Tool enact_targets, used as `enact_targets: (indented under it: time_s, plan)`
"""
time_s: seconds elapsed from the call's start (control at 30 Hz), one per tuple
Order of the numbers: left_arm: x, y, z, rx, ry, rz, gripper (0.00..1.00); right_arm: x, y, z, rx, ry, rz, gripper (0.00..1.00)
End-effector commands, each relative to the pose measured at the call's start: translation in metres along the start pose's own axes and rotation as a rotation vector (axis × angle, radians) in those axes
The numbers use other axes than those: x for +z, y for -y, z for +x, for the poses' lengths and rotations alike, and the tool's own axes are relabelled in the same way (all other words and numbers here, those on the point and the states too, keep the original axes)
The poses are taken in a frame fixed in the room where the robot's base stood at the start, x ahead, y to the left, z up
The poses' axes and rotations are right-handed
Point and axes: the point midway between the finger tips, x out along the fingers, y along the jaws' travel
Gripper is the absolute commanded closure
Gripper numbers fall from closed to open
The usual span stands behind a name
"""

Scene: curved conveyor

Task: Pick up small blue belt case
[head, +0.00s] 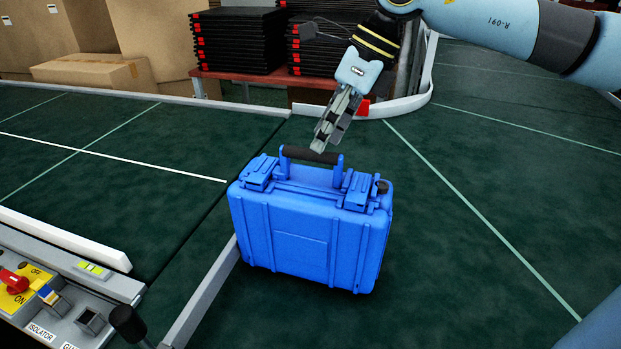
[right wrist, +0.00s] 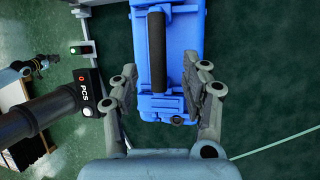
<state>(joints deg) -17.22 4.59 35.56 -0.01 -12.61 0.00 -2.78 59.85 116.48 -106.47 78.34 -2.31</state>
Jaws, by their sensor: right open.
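The small blue belt case (head: 303,235) stands upright on the green conveyor belt in the middle of the head view. Its black carry handle (head: 311,155) is raised on top. My right gripper (head: 320,143) is just above the handle, coming in from the upper right. In the right wrist view the blue case (right wrist: 186,40) and its black handle (right wrist: 159,60) show between and beyond the fingers of my right gripper (right wrist: 160,82). The fingers are spread on both sides, open and empty. My left gripper is not in view.
A control panel with a red switch (head: 13,281) is at the lower left. White rails (head: 66,239) edge the belt. Stacked black trays (head: 238,42) and cardboard boxes (head: 95,72) stand behind. The belt right of the case is clear.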

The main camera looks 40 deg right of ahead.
Motion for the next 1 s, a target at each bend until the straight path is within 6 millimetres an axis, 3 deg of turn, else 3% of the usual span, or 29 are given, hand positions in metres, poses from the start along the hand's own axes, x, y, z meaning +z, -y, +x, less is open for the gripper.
enact_targets:
  time_s: [0.4,0.7,1.0]
  plan:
    - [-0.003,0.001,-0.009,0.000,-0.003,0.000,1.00,0.005,-0.003,0.044,0.004,0.003,0.003,0.53]
    - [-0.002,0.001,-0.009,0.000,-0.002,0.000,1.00,0.004,-0.002,0.050,0.001,0.000,0.001,0.53]
    - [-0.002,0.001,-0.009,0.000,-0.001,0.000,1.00,0.004,-0.002,0.050,0.001,0.001,0.001,0.90]
